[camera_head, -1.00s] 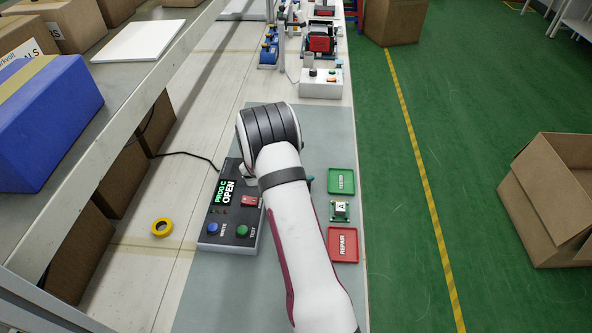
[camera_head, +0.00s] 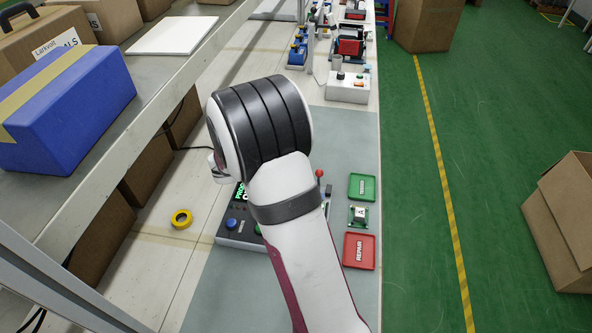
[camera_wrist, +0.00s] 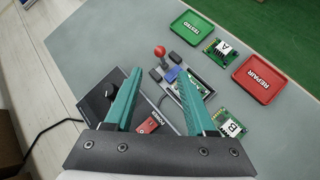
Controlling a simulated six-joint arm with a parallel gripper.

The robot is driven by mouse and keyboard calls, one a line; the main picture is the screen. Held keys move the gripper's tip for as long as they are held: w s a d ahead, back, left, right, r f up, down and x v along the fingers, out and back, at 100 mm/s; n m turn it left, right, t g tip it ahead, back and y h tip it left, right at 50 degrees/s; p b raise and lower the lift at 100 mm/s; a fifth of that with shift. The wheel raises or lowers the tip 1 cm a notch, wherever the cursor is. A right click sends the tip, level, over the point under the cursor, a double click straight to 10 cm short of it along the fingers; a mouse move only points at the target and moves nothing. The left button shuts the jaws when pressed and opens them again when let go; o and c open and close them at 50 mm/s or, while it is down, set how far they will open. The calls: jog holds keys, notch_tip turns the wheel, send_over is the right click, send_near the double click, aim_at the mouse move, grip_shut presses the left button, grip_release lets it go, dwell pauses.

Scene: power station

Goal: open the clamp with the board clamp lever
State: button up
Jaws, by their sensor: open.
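The board clamp lever (camera_wrist: 159,51) has a red ball knob and stands at the clamp fixture (camera_wrist: 204,69); its red knob also shows in the head view (camera_head: 319,173), right of my arm. A blue part (camera_wrist: 172,74) is on the fixture, and a green board there is partly hidden by a finger. My gripper (camera_wrist: 160,78) is open, with nothing between its two teal fingers. In the wrist view the fingertips appear below the red knob, apart from it; their height above the fixture is unclear. In the head view my arm hides the gripper and most of the fixture.
A dark control box (camera_head: 240,232) with buttons and a red power switch (camera_wrist: 148,124) sits beside the clamp. Green TESTED tray (camera_head: 362,187), board A (camera_head: 358,216) and red REPAIR tray (camera_head: 359,251) lie right. Board B (camera_wrist: 231,125) lies nearby. Yellow tape (camera_head: 181,219) is left.

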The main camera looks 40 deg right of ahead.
jog(key=a+n, duration=0.1)
jog(key=a, duration=0.1)
jog(key=a+f+n+g, duration=0.1)
jog(key=a, duration=0.1)
jog(key=a+n, duration=0.2)
jog(key=shift+w+a+f+h, duration=0.2)
jog(key=shift+a+h, duration=0.1)
jog(key=shift+h, duration=0.1)
jog(key=c, duration=0.7)
jog(key=shift+d+f+g, duration=0.15)
jog(key=shift+d+g, duration=0.1)
jog(key=shift+g, duration=0.05)
grip_shut()
jog(key=x, duration=0.9)
jog(key=shift+w+d, duration=0.2)
jog(key=shift+d, duration=0.85)
jog(key=shift+w+d, duration=0.2)
jog(key=shift+d, duration=0.8)
jog(key=shift+s+r, duration=0.1)
jog(key=shift+r, duration=0.15)
jog(key=shift+s+d+y, duration=0.1)
jog(key=shift+d+y, duration=0.1)
jog(key=shift+y, duration=0.1)
